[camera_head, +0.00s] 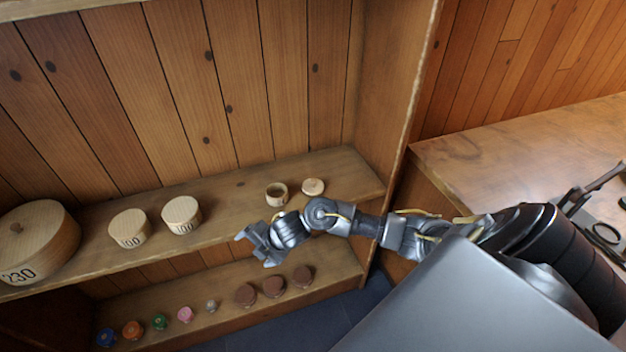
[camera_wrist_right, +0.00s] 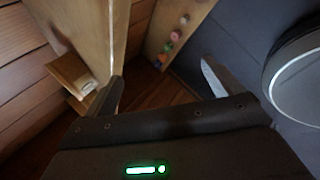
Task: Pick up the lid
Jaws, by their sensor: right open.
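A small pale wooden lid (camera_head: 313,186) lies flat on the upper shelf, near its right end. Just left of it stands a small open wooden pot (camera_head: 276,194) with a dark inside. The two are close but apart. My right gripper (camera_head: 255,250) is in front of the shelf edge, below and left of the pot, pointing left. It is open and empty, and its two spread fingers show in the right wrist view (camera_wrist_right: 163,85). The lid cannot be made out in the wrist view. My left gripper is not in view.
On the upper shelf (camera_head: 235,196), two round boxes (camera_head: 182,215) and a large knobbed round box (camera_head: 38,240) stand left. The lower shelf (camera_head: 225,315) holds several coloured spools and brown discs (camera_head: 274,287). The cabinet's side wall (camera_head: 395,100) rises right of the lid.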

